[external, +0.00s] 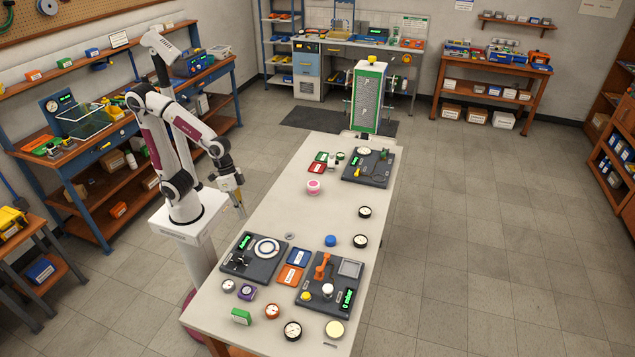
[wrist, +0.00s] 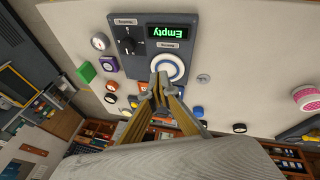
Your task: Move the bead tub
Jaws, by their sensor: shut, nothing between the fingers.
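A round pink-and-white tub (external: 313,187), which looks to be the bead tub, stands on the white table right of my arm, toward the far half. It also shows at the right edge of the wrist view (wrist: 306,97). My gripper (external: 241,213) hangs over the table's left edge, left of the tub and nearer the camera. Its fingers (wrist: 160,88) are closed together, pointing down, with nothing between them. They are clear of the tub. The tub's contents are too small to make out.
A dark panel with a blue-ringed white dish (wrist: 166,68) and a green "Empty" display (wrist: 168,32) lies near my gripper. Another dark panel (external: 331,283) with an orange handle is at the near end. Blue and orange trays (external: 299,257) lie between. Table surface around the tub is mostly clear.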

